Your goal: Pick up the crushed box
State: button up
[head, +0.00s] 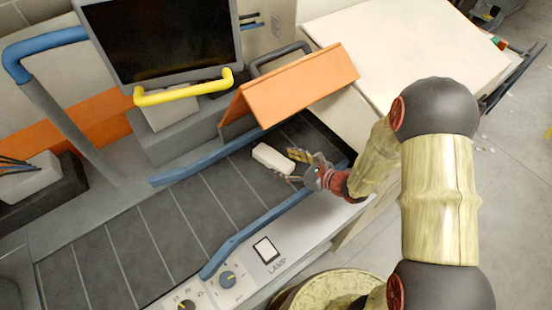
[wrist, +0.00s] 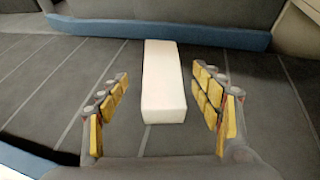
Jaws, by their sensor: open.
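A plain white box (head: 273,158) lies on the dark slatted conveyor belt (head: 185,215), near the orange hood. No crushing shows on it. In the wrist view the white box (wrist: 163,82) is a long block lying lengthwise, its near end between my fingers. My gripper (head: 292,166) is open at the right of the box in the head view. In the wrist view my gripper (wrist: 160,112) has its yellow-padded fingers on either side of the box, with a gap on both sides. Nothing is held.
Blue rails (head: 240,235) run along both sides of the belt. An orange hood (head: 290,85) stands over its far right end. A screen with a yellow handle (head: 185,92) is behind. A control panel with knobs (head: 228,280) lies in front. The belt's left stretch is clear.

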aim_at(275, 158)
jog(key=b+x, duration=0.1)
jog(key=x, duration=0.5)
jog(key=shift+w, duration=0.25)
jog(key=shift+r, duration=0.1)
jog(key=shift+c, duration=1)
jog(key=c, duration=1.1)
jog(key=shift+c, duration=0.2)
